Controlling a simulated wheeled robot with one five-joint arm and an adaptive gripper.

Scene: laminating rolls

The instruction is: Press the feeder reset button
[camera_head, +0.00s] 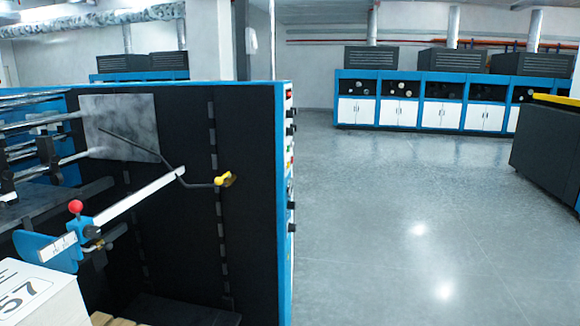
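A blue and black machine (284,235) fills the left half of the view. Its narrow right edge carries a column of small buttons and knobs (290,130), in red, black, yellow and green, seen almost edge-on. I cannot tell which of them is the feeder reset button. A red ball knob (75,207) stands on a blue bracket at the machine's lower left. A thin black rod with a yellow end (225,180) crosses the machine's dark side. My gripper is not in view.
The grey floor (400,230) to the right of the machine is clear. A row of blue and white cabinets (405,110) stands at the back. A dark unit with a yellow top edge (548,140) stands at right. A white box marked 57 (40,298) is at bottom left.

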